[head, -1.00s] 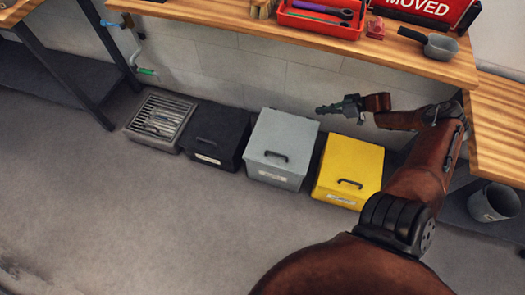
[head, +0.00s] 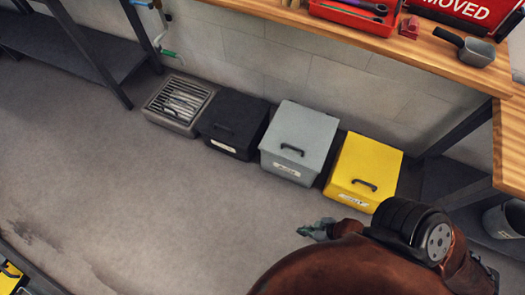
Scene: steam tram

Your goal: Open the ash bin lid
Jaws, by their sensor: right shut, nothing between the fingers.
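Three lidded bins stand in a row on the floor against the wall: a black bin (head: 232,127), a grey bin (head: 299,143) and a yellow bin (head: 364,170). Each has a dark handle on its sloping lid and a pale label on its front. The labels are too small to read surely, so I cannot tell which is the ash bin. All three lids are down. My right gripper (head: 312,230) is shut and empty, in front of the grey and yellow bins in the picture, apart from both handles. My left gripper is out of view.
A floor grate (head: 180,103) lies left of the black bin. A wooden workbench (head: 400,45) with a red tool tray (head: 353,13) and a scoop (head: 466,46) overhangs behind the bins. A bucket (head: 507,219) stands at the right. Floor before the bins is clear.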

